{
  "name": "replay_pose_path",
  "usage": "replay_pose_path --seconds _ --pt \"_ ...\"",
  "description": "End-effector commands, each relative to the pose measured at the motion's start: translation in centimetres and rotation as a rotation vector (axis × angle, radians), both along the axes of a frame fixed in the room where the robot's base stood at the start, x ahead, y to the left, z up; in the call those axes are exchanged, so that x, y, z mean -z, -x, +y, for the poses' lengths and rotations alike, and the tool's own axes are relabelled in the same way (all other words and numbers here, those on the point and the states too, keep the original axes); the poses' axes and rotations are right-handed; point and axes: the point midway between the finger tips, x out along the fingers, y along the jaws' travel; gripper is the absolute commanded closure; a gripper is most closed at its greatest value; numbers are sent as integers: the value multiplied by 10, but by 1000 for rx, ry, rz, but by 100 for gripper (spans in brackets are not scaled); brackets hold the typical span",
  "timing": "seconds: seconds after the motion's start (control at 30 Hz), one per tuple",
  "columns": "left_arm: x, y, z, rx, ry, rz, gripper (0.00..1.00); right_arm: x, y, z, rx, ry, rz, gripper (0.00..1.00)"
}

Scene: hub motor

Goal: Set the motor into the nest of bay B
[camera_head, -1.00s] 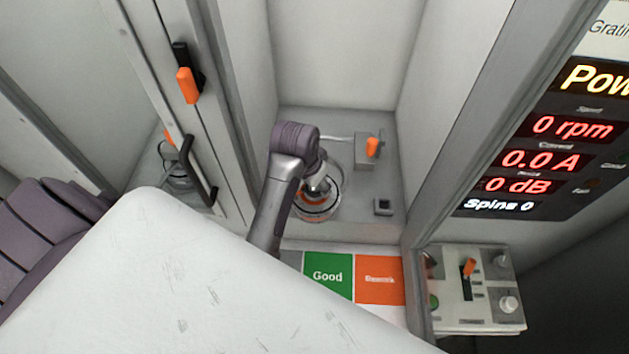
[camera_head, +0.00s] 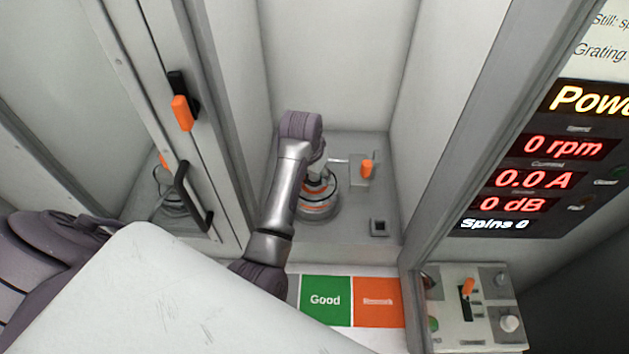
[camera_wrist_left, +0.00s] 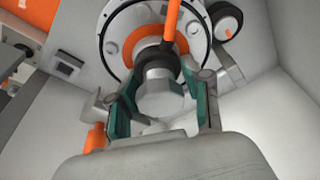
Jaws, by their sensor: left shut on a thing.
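The motor (camera_head: 318,207) is a round grey disc with orange parts, low in the open middle bay of the head view. My left gripper (camera_head: 317,172) is above it, partly hidden by my own wrist. In the left wrist view, the green-padded fingers of my left gripper (camera_wrist_left: 158,88) are shut on the stub at the middle of the motor (camera_wrist_left: 130,45), which shows a grey flange and an orange ring. The nest under the motor is mostly hidden; I cannot tell whether the motor rests fully in it. My right gripper is not in view.
A door with a black handle (camera_head: 192,196) covers the left bay. Green Good (camera_head: 325,300) and orange (camera_head: 378,302) pads lie in front. A control box (camera_head: 468,305) and a display (camera_head: 545,150) are right.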

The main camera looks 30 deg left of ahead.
Motion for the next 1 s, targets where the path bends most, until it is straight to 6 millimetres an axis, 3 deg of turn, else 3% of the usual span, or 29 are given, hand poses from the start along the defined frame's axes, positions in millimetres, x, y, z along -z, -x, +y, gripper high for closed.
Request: replay_pose_path --seconds 0.17,0.5,1.0 --pt "-5 -19 7 -31 -2 -9 100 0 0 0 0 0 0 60" --pt "22 -16 7 -28 -1 -7 100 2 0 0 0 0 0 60" --pt "26 -16 7 -28 -1 -8 100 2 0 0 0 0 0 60"
